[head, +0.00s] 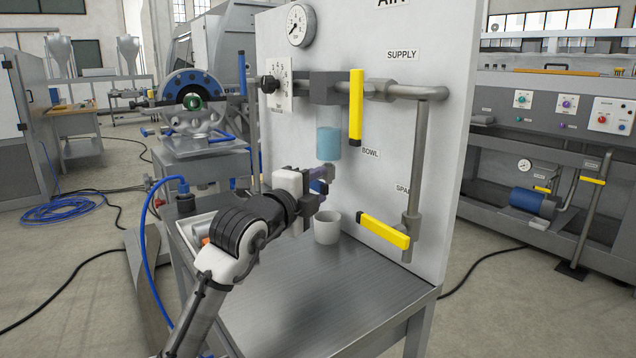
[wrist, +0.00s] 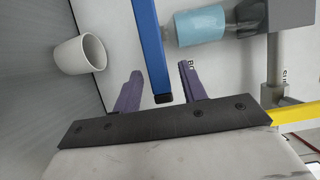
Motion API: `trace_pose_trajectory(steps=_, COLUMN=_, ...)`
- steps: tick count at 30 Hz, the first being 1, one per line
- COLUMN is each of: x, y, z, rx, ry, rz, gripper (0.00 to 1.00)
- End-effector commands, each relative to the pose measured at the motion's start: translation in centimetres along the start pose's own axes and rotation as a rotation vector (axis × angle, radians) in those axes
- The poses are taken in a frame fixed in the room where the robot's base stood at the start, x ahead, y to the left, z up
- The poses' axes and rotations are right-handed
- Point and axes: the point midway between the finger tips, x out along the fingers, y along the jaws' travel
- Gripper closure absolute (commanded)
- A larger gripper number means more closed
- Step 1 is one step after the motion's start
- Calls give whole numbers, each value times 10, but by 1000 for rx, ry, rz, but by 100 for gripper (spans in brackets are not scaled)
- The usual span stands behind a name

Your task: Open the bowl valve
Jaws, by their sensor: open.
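In the wrist view a blue lever (wrist: 150,50) comes down from the top edge, beside the bowl, and its dark-tipped end lies between my two purple fingers. My gripper (wrist: 158,82) is open around that end, with a gap on both sides. In the head view my gripper (head: 322,178) is just below the clear bowl (head: 328,142) with blue liquid, near the "BOWL" label (head: 370,153). My gripper and wrist hide most of the lever there. The bowl also shows in the wrist view (wrist: 200,25).
A white cup (head: 327,228) stands on the metal table (head: 300,300) below my gripper. A vertical yellow handle (head: 356,107) is by "SUPPLY"; another yellow handle (head: 384,231) lies nearly level by the "SPARE" label. The panel (head: 440,190) rises behind. The table's front is clear.

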Motion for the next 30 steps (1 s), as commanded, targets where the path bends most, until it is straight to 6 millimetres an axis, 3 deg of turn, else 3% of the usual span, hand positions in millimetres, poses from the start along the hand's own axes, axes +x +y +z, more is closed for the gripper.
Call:
trace_pose_trajectory(steps=12, x=10, y=0, z=0, rx=0, ry=0, rz=0, gripper=58)
trace_pose_trajectory(steps=22, x=10, y=0, z=0, rx=0, ry=-1, rz=0, gripper=100)
trace_pose_trajectory(steps=30, x=10, y=0, z=0, rx=-2, ry=0, rz=1, gripper=100)
